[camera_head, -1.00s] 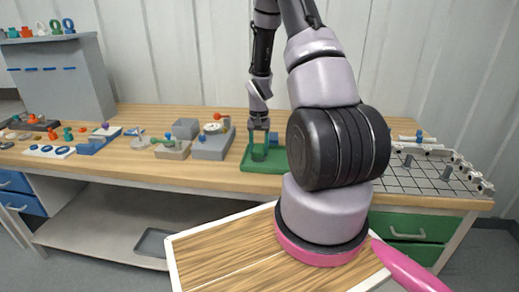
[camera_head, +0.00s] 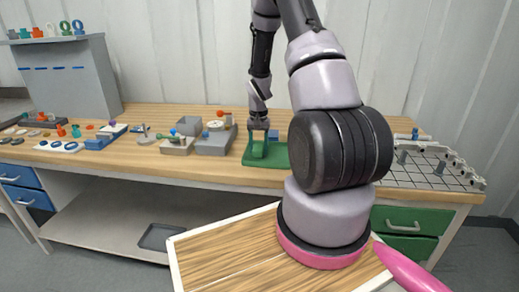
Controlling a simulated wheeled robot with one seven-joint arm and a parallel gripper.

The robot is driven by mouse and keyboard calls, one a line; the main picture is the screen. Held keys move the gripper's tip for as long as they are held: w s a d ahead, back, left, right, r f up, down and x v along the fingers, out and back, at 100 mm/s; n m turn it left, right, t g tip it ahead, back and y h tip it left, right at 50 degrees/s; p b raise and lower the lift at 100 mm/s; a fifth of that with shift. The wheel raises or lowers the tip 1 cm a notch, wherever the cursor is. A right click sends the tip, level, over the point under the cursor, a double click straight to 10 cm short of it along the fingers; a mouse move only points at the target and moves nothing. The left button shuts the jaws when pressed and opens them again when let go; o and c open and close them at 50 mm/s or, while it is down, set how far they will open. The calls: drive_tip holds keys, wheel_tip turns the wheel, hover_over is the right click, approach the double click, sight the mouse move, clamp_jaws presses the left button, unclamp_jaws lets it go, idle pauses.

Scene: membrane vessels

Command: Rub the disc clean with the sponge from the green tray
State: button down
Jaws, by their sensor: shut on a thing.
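The green tray (camera_head: 280,161) lies on the wooden bench near its middle, partly hidden by my arm. My gripper (camera_head: 258,152) points down over the left part of the tray, low and close to it. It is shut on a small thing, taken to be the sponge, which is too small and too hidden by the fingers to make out. A round grey disc (camera_head: 146,140) lies flat on the bench left of the tray; I cannot tell if it is the task's disc.
Grey boxes (camera_head: 216,144) with small coloured parts stand just left of the tray. A blue block (camera_head: 99,144) and a white plate with rings (camera_head: 60,147) lie farther left. A gridded rack (camera_head: 434,172) stands at right. A grey panel (camera_head: 70,80) rises at the back left.

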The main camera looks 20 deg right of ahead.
drive_tip(key=shift+d+r, duration=0.1)
drive_tip(key=shift+r, duration=3.95)
